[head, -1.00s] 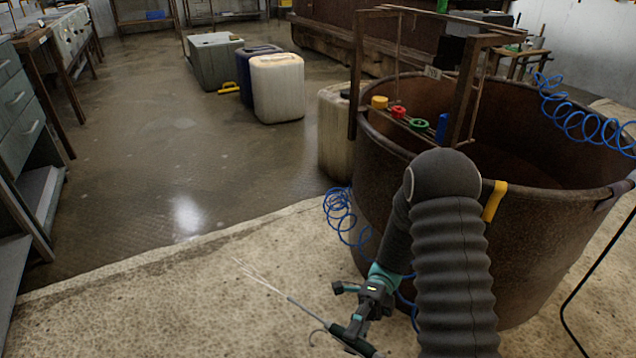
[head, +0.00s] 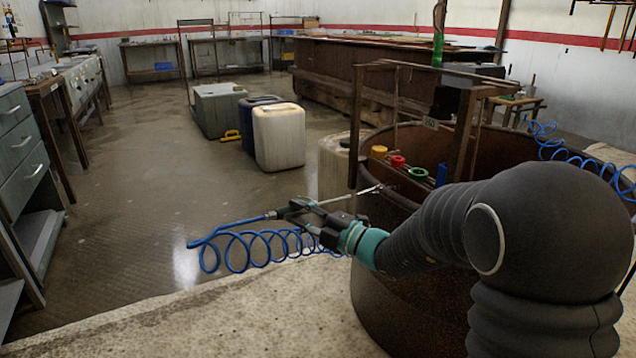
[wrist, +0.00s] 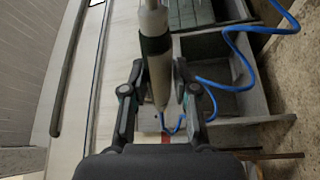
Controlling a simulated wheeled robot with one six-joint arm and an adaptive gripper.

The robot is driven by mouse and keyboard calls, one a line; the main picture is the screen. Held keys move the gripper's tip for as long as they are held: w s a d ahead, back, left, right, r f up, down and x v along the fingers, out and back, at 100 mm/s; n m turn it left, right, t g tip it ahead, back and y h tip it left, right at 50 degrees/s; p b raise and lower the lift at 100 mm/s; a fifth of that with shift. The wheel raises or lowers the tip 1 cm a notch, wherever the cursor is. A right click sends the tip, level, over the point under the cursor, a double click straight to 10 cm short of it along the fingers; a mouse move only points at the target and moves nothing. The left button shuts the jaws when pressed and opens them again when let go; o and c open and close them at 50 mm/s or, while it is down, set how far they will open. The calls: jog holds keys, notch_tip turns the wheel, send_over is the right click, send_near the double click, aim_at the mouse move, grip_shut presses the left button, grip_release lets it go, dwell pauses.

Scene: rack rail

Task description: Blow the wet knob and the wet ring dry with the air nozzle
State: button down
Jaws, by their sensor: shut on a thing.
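My gripper (head: 314,217) is shut on the air nozzle (head: 348,197), left of the rusty round tub. The nozzle's thin tube points right, its tip near the tub's left rim and below the rail parts. In the wrist view the nozzle (wrist: 160,78) sits between the fingers of my gripper (wrist: 159,92). On the rail over the tub are a yellow knob-like piece (head: 379,151), a red ring (head: 397,161), a green ring (head: 418,174) and a blue piece (head: 441,174). Which ones are wet is too small to tell.
The rusty tub (head: 385,300) carries an upright frame (head: 464,115) around the rail. A coiled blue hose (head: 240,250) trails from the nozzle. Canisters, including a white one (head: 279,138), stand on the floor behind. The floor at left is open.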

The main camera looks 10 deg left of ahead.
jog(key=w+d+r+m+t+h, duration=0.1)
jog(key=r, duration=0.1)
jog(key=w+d+r+m+t, duration=0.1)
jog(key=w+r, duration=0.1)
jog(key=w+d+r+t+h, duration=0.1)
jog(key=r, duration=0.1)
jog(key=shift+w+d+m+t+h, duration=0.15)
jog(key=shift+w+m+t+h, duration=0.15)
jog(key=shift+m+t, duration=0.1)
jog(key=w+d+f, duration=0.1)
jog(key=w+d, duration=0.2)
jog(key=d, duration=0.2)
jog(key=shift+w, duration=0.2)
dwell(0.3)
jog(key=s+a+r+p, duration=0.3)
jog(key=a+r, duration=0.2)
jog(key=shift+s, duration=0.15)
dwell(0.5)
dwell(0.6)
